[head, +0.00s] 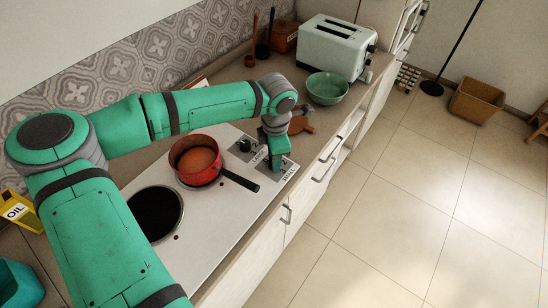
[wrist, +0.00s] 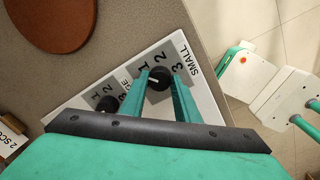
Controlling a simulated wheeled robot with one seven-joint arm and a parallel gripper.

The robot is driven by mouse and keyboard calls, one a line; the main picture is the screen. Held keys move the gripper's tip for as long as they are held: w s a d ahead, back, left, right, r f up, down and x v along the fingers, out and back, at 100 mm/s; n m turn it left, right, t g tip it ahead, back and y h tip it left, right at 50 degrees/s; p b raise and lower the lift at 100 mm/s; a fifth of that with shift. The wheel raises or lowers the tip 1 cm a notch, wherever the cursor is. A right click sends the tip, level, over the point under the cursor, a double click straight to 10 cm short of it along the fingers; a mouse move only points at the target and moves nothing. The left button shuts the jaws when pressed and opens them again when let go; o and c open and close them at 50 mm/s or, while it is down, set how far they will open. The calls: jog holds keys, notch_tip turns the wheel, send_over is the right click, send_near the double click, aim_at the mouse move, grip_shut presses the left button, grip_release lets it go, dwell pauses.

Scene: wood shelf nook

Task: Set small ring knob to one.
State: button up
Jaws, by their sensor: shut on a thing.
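The small ring knob (wrist: 158,79) is a round black knob with a white mark, on a grey plate lettered SMALL with the numbers 1, 2 and 3. Its white mark shows on the left part of its face; the exact number it points to is hard to tell. My gripper (wrist: 160,82) is shut on this knob, one green finger on each side. In the head view my gripper (head: 278,160) is at the right end of the hob (head: 215,222) and hides the knob.
A second black knob (head: 245,145) sits beside it on the hob. A red pot (head: 196,172) stands on the hob, its black handle reaching toward my gripper. A bare black ring (head: 155,213) is nearer. A green bowl (head: 327,92) and a toaster (head: 333,48) stand behind.

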jog(key=shift+w+d+m, duration=0.1)
jog(key=shift+m, duration=0.7)
jog(key=shift+r, duration=0.1)
jog(key=o, duration=1)
jog(key=shift+o, duration=0.2)
notch_tip(320, 180, up, 11)
jog(key=shift+s, duration=0.35)
jog(key=shift+w+f, duration=0.15)
jog(key=shift+f, duration=0.05)
